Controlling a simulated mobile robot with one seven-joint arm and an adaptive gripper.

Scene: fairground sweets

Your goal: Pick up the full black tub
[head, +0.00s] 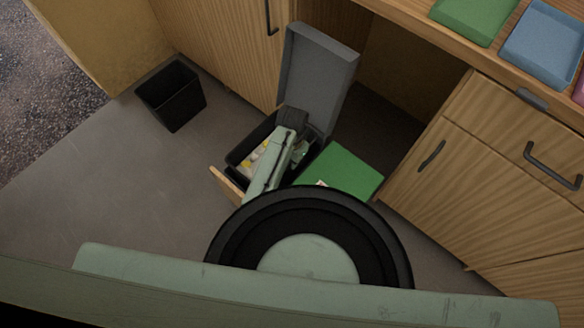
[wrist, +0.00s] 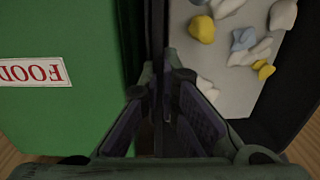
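The full black tub (head: 236,158) stands low by the cabinet in the head view, with pale, yellow and blue scraps (head: 256,158) in it. In the wrist view its dark wall (wrist: 290,125) is at the right, around a grey fill with scraps (wrist: 235,35) on top. My gripper (wrist: 162,88) points down at the tub's edge beside the green lid. Its fingers are parted, with a narrow dark strip between them. I cannot tell whether they touch the tub's wall. In the head view my arm covers part of the tub and the fingertips are hidden.
A green lid (head: 345,168) labelled FOOD lies right beside the tub. A grey lid (head: 318,75) stands raised behind it. A wooden front panel (head: 227,184) is at its near left. An empty black bin (head: 172,95) stands left on open floor. Cabinets (head: 470,170) close off the right.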

